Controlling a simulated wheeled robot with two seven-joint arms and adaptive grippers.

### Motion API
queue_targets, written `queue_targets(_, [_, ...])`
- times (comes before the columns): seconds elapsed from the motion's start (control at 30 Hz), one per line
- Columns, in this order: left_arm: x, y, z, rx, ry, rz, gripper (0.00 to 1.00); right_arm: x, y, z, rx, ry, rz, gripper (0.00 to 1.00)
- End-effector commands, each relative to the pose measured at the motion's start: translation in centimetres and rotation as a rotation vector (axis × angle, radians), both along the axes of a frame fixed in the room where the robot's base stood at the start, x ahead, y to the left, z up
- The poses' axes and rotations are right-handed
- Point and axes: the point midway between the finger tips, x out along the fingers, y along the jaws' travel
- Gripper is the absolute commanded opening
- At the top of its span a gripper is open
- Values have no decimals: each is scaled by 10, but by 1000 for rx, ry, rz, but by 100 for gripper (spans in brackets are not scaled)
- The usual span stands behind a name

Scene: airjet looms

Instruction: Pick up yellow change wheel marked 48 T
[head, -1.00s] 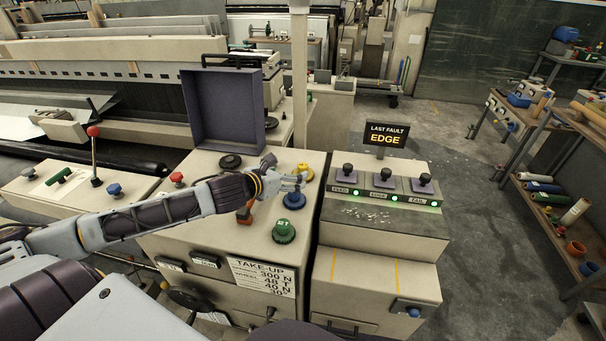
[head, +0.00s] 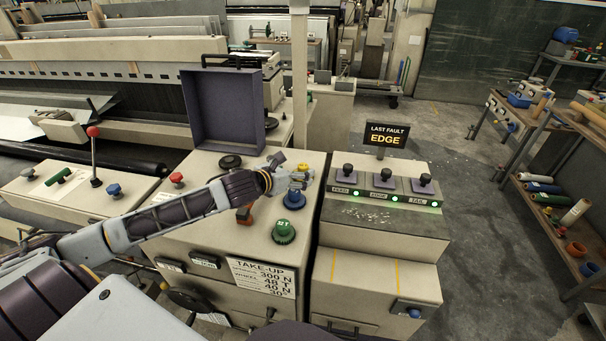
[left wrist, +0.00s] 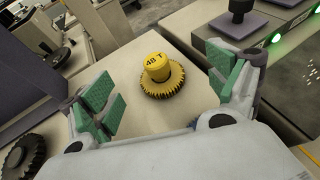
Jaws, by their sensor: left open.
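The yellow change wheel (left wrist: 162,76) is a toothed wheel with a knob marked 48 T. In the left wrist view it stands on the cabinet top between my open fingers, a little beyond the tips. In the head view the yellow wheel (head: 303,169) shows only in part behind my left gripper (head: 290,176). My left gripper, also in the left wrist view (left wrist: 165,92), is open, empty and does not touch the wheel. My right gripper is not in view.
A blue wheel (head: 293,200) and a green wheel (head: 284,232) stand on the same cabinet top (head: 205,165). A black wheel (head: 230,162) is near the open dark box (head: 222,110). A fault panel with three knobs (head: 383,180) stands at right.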

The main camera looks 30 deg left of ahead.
Motion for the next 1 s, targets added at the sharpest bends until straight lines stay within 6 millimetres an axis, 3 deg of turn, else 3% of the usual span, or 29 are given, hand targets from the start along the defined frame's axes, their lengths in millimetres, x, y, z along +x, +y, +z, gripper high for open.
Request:
queue_targets(0.37, [11, -3, -4, 0, -1, -2, 89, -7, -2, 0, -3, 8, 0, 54])
queue_targets(0.8, [13, -2, -5, -1, -1, -2, 89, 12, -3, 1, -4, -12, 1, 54])
queue_targets(1.0, [21, -2, -8, -2, -1, -1, 89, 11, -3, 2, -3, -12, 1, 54])
